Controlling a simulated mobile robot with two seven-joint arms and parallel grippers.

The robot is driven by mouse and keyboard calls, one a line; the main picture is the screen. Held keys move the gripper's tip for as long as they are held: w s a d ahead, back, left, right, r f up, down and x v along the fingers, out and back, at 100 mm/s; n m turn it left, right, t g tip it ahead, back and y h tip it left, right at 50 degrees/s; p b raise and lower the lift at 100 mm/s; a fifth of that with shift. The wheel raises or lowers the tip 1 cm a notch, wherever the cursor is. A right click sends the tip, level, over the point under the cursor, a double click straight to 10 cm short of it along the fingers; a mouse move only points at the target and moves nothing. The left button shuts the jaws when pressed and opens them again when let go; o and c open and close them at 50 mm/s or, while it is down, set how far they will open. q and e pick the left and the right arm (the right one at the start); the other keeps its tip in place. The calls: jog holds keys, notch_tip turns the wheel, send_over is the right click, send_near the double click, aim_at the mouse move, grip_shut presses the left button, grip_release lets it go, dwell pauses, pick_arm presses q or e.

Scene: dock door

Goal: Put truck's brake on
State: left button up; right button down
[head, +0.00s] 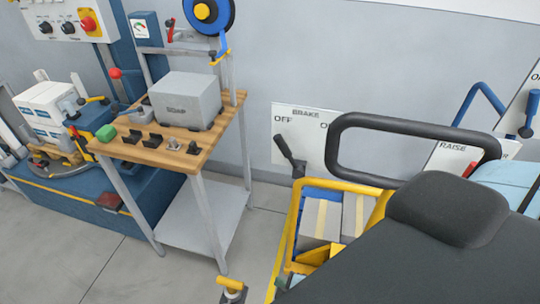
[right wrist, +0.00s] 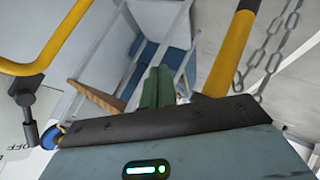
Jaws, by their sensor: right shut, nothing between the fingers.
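The brake plate (head: 300,153) is white, reads BRAKE with OFF at left, and stands behind the truck's yellow frame (head: 291,228). Its right-hand label is partly covered by a black loop handle (head: 400,120). The dark brake lever (head: 289,154) leans up and left, toward OFF. In the right wrist view a dark lever (right wrist: 25,98) shows at the left edge, near an OFF label. My right gripper (right wrist: 158,88) has its green fingers together and empty, to the right of that lever and apart from it. In the head view its fingertips are not clear. My left gripper is not in view.
Grey boxes (head: 319,220) sit inside the yellow frame. A wooden-topped bench (head: 200,150) with a grey box stands at left. A RAISE plate (head: 447,157) is at right. A chain (right wrist: 263,50) hangs near a yellow bar (right wrist: 231,50).

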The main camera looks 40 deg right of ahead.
aim_at(288, 154)
jog(key=w+d+r+n+t+h+b, duration=0.25)
jog(key=w+r+n+h, duration=0.35)
jog(key=w, duration=0.7)
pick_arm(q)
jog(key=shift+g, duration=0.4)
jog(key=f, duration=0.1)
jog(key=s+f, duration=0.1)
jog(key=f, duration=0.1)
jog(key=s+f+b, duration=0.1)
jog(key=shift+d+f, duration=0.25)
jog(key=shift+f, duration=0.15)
pick_arm(e)
jog(key=w+d+r+h, duration=0.1)
jog(key=w+r+h, duration=0.1)
jog(key=r, duration=0.5)
jog(key=w+d+r+h, duration=0.2)
jog(key=w+r+h, duration=0.1)
jog(key=r, duration=0.3)
jog(key=shift+w+r, duration=0.4)
jog(key=shift+w, duration=0.3)
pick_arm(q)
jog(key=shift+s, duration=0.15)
pick_arm(e)
jog(key=shift+d, duration=0.15)
